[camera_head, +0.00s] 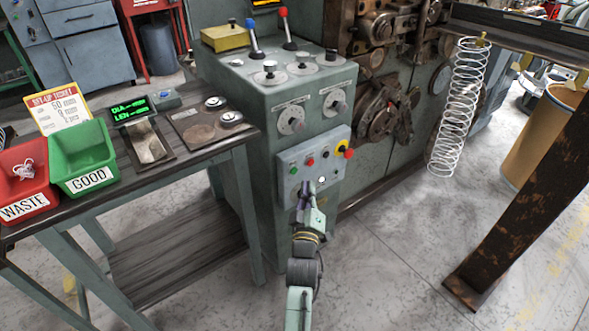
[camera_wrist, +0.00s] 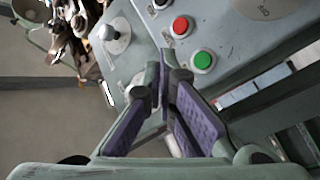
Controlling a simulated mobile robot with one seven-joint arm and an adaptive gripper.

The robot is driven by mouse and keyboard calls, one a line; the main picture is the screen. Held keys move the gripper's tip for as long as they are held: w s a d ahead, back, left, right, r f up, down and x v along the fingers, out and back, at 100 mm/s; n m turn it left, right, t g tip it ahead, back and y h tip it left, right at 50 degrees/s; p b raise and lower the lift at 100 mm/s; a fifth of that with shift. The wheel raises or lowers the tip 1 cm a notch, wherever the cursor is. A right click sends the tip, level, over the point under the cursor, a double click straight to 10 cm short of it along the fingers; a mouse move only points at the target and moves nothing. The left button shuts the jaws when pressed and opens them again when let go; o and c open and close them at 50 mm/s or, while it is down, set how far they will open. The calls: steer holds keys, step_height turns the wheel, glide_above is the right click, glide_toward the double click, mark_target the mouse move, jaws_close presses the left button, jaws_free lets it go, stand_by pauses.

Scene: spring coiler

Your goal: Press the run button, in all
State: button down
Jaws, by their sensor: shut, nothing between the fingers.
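The grey control panel (camera_head: 300,185) is on the front of the green machine cabinet. It carries a green button (camera_head: 293,170) at left and a red button (camera_head: 311,162) beside it. In the wrist view the green button (camera_wrist: 203,60) and red button (camera_wrist: 180,26) show large and unobstructed. No label that reads as run is legible; I cannot confirm which button is run. My gripper (camera_head: 304,190) is shut and empty in front of the panel, below the buttons. In the wrist view its purple-padded fingers (camera_wrist: 166,78) converge left of and below the green button; contact cannot be told.
A yellow-and-red knob (camera_head: 345,150) sits at the panel's upper right. Levers and dials top the cabinet. A table (camera_head: 190,165) with a red waste bin (camera_head: 25,180) and green good bin (camera_head: 82,158) stands left. A hanging spring (camera_head: 460,105) is right. Floor between is clear.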

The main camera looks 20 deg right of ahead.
mark_target(294, 171)
steer(key=shift+g+h, duration=0.5)
steer(key=shift+g, duration=0.1)
steer(key=s+d+f, duration=0.2)
steer(key=d+f, duration=0.1)
steer(key=shift+s+d, duration=0.1)
steer(key=w+a+b, duration=0.3)
steer(key=w+b, duration=0.5)
steer(key=shift+w, duration=0.15)
steer(key=shift+w+a, duration=0.1)
steer(key=shift+w, duration=0.05)
stand_by(1.0)
steer(key=shift+w+a, duration=0.1)
steer(key=shift+w, duration=0.15)
